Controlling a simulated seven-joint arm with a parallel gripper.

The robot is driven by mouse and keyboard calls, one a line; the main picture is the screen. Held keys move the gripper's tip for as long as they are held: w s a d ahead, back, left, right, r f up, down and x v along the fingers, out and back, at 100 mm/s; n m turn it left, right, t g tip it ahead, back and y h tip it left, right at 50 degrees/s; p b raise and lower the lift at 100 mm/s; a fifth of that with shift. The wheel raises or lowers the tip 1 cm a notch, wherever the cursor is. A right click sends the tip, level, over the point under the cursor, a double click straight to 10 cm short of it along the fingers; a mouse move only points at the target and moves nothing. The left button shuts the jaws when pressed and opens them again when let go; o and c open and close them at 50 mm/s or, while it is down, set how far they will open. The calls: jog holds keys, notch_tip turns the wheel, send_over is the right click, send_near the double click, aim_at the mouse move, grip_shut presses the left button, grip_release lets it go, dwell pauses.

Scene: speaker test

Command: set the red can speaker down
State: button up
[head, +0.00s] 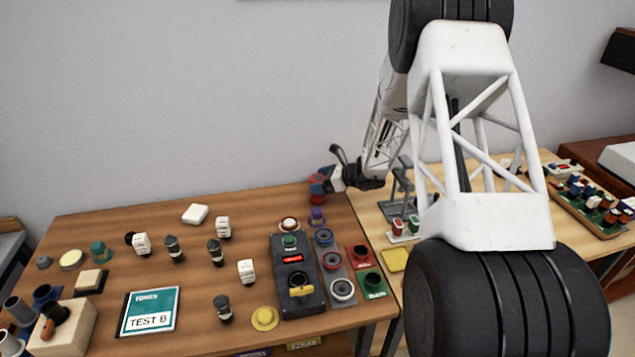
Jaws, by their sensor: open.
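The red can speaker (317,187) is at the back right of the brown table, near its rear edge. Only a small part of it shows clearly, with a blue part just above it by the jaws. My gripper (333,168) is open at the upper right of the red can, very close to it. I cannot tell whether the jaws touch it, or whether the can rests on the table or is just above it.
A black tester box (291,284) with a red display stands in front, beside a grey panel of round sockets (332,262). Red (358,256) and green (373,285) square trays lie right of it. A purple piece (317,216) stands near the red can. Several small cylinders stand left.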

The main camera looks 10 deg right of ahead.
jog(key=shift+s+d+r, duration=0.4)
jog(key=shift+d+r, duration=0.25)
jog(key=shift+d, duration=0.1)
notch_tip(320, 180, up, 5)
jog(key=shift+f, duration=0.15)
jog(key=shift+r, duration=0.85)
